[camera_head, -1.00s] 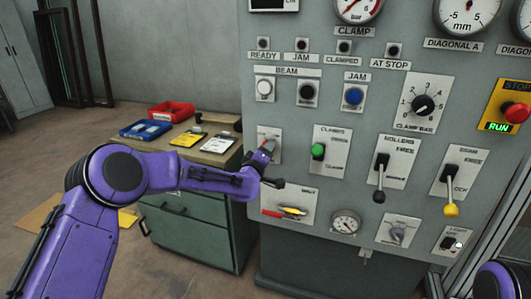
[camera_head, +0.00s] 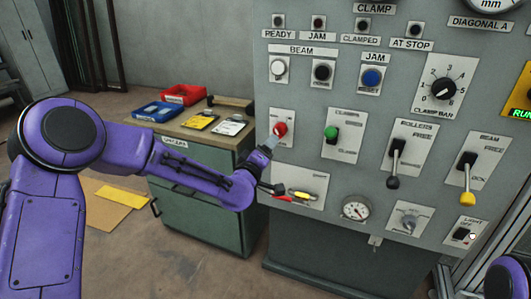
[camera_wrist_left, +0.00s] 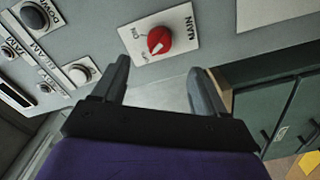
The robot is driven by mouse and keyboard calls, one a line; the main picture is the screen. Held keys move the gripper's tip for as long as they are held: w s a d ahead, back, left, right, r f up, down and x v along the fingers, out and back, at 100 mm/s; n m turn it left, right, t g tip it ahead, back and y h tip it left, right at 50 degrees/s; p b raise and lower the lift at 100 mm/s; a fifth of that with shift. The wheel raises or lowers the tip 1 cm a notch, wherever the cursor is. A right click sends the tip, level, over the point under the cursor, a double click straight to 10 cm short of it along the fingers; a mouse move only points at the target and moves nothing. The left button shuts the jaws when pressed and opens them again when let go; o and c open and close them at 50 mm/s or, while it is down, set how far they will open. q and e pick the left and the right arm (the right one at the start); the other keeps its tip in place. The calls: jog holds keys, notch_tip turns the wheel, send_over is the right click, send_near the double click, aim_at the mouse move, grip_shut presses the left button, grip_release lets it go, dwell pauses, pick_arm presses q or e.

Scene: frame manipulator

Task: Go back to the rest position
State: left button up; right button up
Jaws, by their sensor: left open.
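My left gripper (camera_head: 270,167) is near the lower left part of the grey control panel (camera_head: 300,115), just below the red knob (camera_head: 280,129). In the left wrist view its two fingers (camera_wrist_left: 165,80) are spread with nothing between them. The red knob (camera_wrist_left: 159,40) on its white plate marked MAIN lies beyond the fingertips, apart from them. A purple part of my right arm (camera_head: 506,278) shows at the lower right edge of the head view; its gripper is out of frame.
A green cabinet (camera_head: 200,215) with a red bin (camera_head: 184,95) and a blue bin (camera_head: 160,111) stands left of the panel. Open floor lies further left.

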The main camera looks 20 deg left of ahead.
dwell(0.4)
pick_arm(q)
jog(key=s+a+f+m+g+y, duration=0.1)
jog(key=s+f+g, duration=0.3)
jog(key=s+f, duration=0.6)
jog(key=s+a+f+m+g+y, duration=0.1)
jog(key=s+f+g, duration=0.35)
jog(key=f, duration=0.95)
jog(key=s+a+f+m+g, duration=0.1)
jog(key=s+f, duration=0.3)
jog(key=s, duration=0.6)
jog(key=s+a+f+m+g+y, duration=0.1)
jog(key=s+a+f+g, duration=0.2)
jog(key=s, duration=0.7)
jog(key=s+a+f+m+g+y, duration=0.1)
jog(key=s+f+g, duration=0.1)
jog(key=s+f, duration=0.5)
jog(key=s, duration=0.3)
jog(key=shift+s+a, duration=0.25)
jog(key=shift+a, duration=0.15)
jog(key=shift+w, duration=0.1)
